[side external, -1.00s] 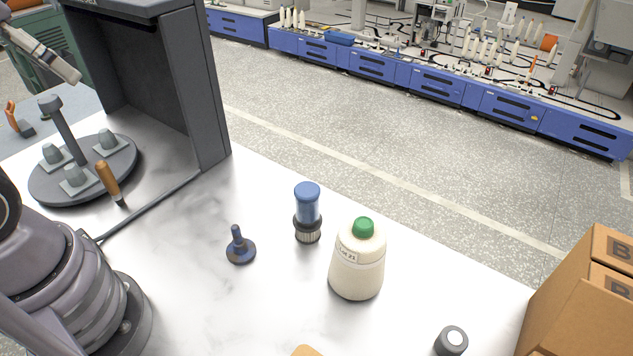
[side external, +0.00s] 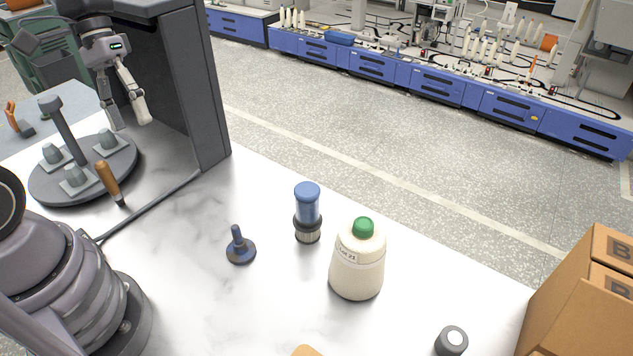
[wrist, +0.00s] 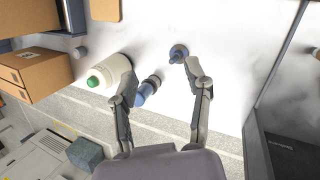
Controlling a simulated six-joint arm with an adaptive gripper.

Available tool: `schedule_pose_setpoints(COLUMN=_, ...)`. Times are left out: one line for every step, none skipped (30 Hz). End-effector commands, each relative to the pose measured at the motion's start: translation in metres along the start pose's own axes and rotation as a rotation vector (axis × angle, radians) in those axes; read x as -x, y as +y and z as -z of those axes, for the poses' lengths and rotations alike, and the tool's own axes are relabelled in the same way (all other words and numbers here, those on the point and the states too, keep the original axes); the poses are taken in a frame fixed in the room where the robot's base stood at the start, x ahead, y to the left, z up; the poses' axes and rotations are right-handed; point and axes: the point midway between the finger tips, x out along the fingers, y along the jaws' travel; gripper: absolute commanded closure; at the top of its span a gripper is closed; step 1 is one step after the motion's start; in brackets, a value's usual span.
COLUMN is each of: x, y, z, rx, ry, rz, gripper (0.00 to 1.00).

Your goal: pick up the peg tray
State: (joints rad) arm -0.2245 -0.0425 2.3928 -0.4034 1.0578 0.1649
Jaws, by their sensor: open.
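The peg tray (side external: 48,184) is a round dark grey disc at the left of the side external view. It carries a tall upright post (side external: 66,135) and several grey cone-like pegs on square pads. My gripper (side external: 130,122) is open and empty, above the tray's far right side, with its fingers apart and pointing down. Its height above the tray is hard to judge. In the wrist view both fingers (wrist: 160,80) are spread with nothing between their tips, and the peg tray is not seen there.
A wooden-handled tool (side external: 107,180) is by the tray's right edge. A dark open cabinet (side external: 210,110) rises behind. A dark blue knob (side external: 240,252), a blue-topped container (side external: 307,208) and a white green-capped bottle (side external: 357,270) stand mid-table. Cardboard boxes (side external: 570,310) are at right.

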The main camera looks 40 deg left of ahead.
Motion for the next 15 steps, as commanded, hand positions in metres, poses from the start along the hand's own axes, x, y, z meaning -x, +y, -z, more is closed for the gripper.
schedule_pose_setpoints(x=-0.012, y=-0.002, z=0.010, rx=0.064, ry=-0.080, rz=-0.049, gripper=0.51)
schedule_pose_setpoints(x=-0.018, y=-0.003, z=0.014, rx=0.099, ry=-0.123, rz=-0.082, gripper=0.51)
schedule_pose_setpoints(x=-0.027, y=-0.003, z=0.021, rx=0.145, ry=-0.175, rz=-0.127, gripper=0.51)
schedule_pose_setpoints(x=-0.033, y=-0.004, z=0.026, rx=0.181, ry=-0.215, rz=-0.163, gripper=0.51)
schedule_pose_setpoints(x=-0.040, y=-0.005, z=0.031, rx=0.217, ry=-0.252, rz=-0.198, gripper=0.51)
schedule_pose_setpoints(x=-0.049, y=-0.007, z=0.038, rx=0.266, ry=-0.301, rz=-0.247, gripper=0.51)
schedule_pose_setpoints(x=-0.055, y=-0.008, z=0.044, rx=0.303, ry=-0.334, rz=-0.286, gripper=0.51)
schedule_pose_setpoints(x=-0.062, y=-0.009, z=0.049, rx=0.341, ry=-0.368, rz=-0.324, gripper=0.51)
schedule_pose_setpoints(x=-0.072, y=-0.012, z=0.055, rx=0.392, ry=-0.411, rz=-0.376, gripper=0.51)
schedule_pose_setpoints(x=-0.079, y=-0.014, z=0.060, rx=0.431, ry=-0.440, rz=-0.416, gripper=0.51)
schedule_pose_setpoints(x=-0.087, y=-0.016, z=0.066, rx=0.470, ry=-0.469, rz=-0.457, gripper=0.51)
schedule_pose_setpoints(x=-0.097, y=-0.020, z=0.072, rx=0.524, ry=-0.506, rz=-0.511, gripper=0.51)
schedule_pose_setpoints(x=-0.105, y=-0.022, z=0.077, rx=0.564, ry=-0.531, rz=-0.552, gripper=0.51)
schedule_pose_setpoints(x=-0.113, y=-0.025, z=0.081, rx=0.604, ry=-0.554, rz=-0.595, gripper=0.51)
schedule_pose_setpoints(x=-0.124, y=-0.029, z=0.087, rx=0.661, ry=-0.584, rz=-0.650, gripper=0.51)
